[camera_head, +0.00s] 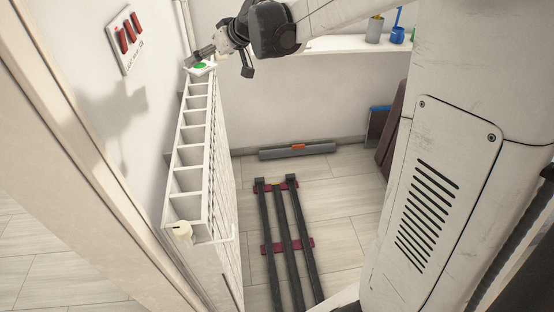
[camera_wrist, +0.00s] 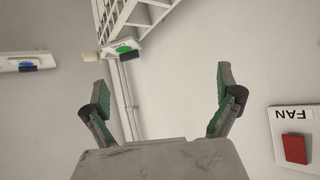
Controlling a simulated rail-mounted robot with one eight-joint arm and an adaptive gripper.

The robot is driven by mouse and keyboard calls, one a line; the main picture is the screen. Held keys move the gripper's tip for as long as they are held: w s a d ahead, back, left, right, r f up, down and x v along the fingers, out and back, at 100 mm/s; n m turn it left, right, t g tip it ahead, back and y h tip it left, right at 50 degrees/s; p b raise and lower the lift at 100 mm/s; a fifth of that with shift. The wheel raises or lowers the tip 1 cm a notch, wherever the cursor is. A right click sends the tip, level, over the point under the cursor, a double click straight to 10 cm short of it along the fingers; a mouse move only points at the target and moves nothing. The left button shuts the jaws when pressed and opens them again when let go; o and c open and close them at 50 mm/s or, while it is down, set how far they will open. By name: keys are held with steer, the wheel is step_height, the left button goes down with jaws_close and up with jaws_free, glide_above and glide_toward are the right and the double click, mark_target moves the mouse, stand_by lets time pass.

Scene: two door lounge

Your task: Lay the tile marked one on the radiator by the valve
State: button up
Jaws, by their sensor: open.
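The white radiator (camera_head: 228,195) stands along the left wall in the head view, and part of it shows at the top of the wrist view (camera_wrist: 146,14). A cream valve knob (camera_head: 182,230) is at its near end. A small white plate with a green disc (camera_head: 200,66) is at its far end. The wrist view shows a green disc (camera_wrist: 124,49) on a white plate with a dark block beside it. My gripper (camera_head: 190,60) is just above the far end; its fingers (camera_wrist: 160,95) are spread with nothing between them. I cannot make out a tile marked one.
A red-marked wall panel (camera_head: 125,38) hangs left of the radiator. A shelf (camera_head: 345,44) holds a grey cup (camera_head: 375,30) and a blue cup (camera_head: 398,35). My rails run along the floor. The wrist view shows a FAN sign with a red block (camera_wrist: 294,149).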

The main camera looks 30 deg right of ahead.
steer(key=s+a+m+g+h, duration=0.2)
steer(key=s, duration=1.8)
steer(key=s+d+f+m+h, duration=0.1)
steer(key=s+f, duration=0.2)
steer(key=s, duration=0.6)
steer(key=s+d+f+m+h, duration=0.1)
steer(key=s+f, duration=0.2)
steer(key=s, duration=0.6)
steer(key=shift+s+d+f+g+h, duration=0.3)
steer(key=shift+s+f+g, duration=0.05)
steer(key=shift+g, duration=0.05)
